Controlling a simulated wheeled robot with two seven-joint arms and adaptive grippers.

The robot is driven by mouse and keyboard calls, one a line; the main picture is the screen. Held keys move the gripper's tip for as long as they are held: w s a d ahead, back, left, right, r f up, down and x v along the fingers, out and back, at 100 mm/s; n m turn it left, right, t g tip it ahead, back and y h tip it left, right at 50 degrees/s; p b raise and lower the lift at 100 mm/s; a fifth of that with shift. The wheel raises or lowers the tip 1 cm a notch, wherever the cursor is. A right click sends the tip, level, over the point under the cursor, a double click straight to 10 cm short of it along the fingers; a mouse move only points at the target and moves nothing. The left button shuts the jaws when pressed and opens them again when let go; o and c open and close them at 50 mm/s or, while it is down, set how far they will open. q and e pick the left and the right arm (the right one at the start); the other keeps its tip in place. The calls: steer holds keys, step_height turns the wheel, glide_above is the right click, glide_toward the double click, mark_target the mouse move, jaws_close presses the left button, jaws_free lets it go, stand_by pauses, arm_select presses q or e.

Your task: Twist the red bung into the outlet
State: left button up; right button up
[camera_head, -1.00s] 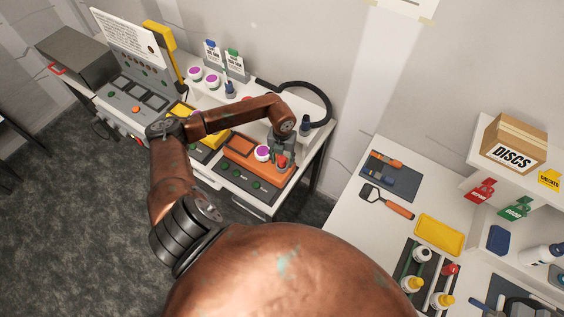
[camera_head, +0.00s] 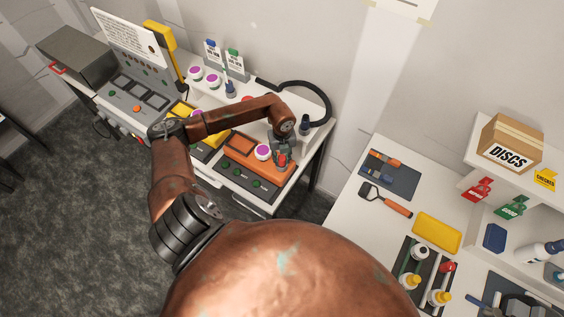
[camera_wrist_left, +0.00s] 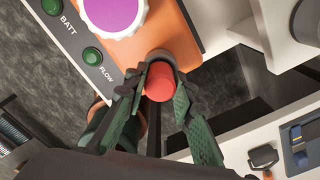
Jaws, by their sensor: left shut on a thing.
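The red bung (camera_wrist_left: 159,84) is between the two green fingers of my left gripper (camera_wrist_left: 156,92) in the left wrist view, and the gripper is shut on it. The grey round outlet (camera_wrist_left: 161,56) sits at the edge of the orange unit (camera_wrist_left: 176,36), right at the bung's far end. The bung lines up with it, but I cannot tell how deep it sits. In the head view my left gripper (camera_head: 283,150) is over the right end of the orange unit (camera_head: 272,170), with the red bung (camera_head: 282,160) at its tips. My right gripper is not in view.
A white knob with a purple top (camera_wrist_left: 110,10) stands beside the outlet, near green buttons (camera_wrist_left: 93,55). A black hose (camera_head: 305,88) curves behind the gripper. A second white bench (camera_head: 375,235) with tools and a yellow tray (camera_head: 437,231) stands to the right.

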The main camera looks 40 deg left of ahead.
arm_select(q)
jaws_close()
steer(key=m+b, duration=0.4)
steer(key=m, duration=0.3)
steer(key=m+b, duration=0.5)
steer(key=m, duration=0.2)
steer(key=shift+f+m, duration=0.2)
steer(key=shift+m, duration=0.2)
steer(key=shift+m+b, duration=0.65)
steer(key=shift+m, duration=0.05)
steer(key=shift+o, duration=1.7)
jaws_free()
steer(key=shift+r+m, duration=0.1)
steer(key=shift+m, duration=0.3)
steer(key=o, duration=0.4)
steer(key=shift+r, duration=0.1)
steer(key=shift+o, duration=0.2)
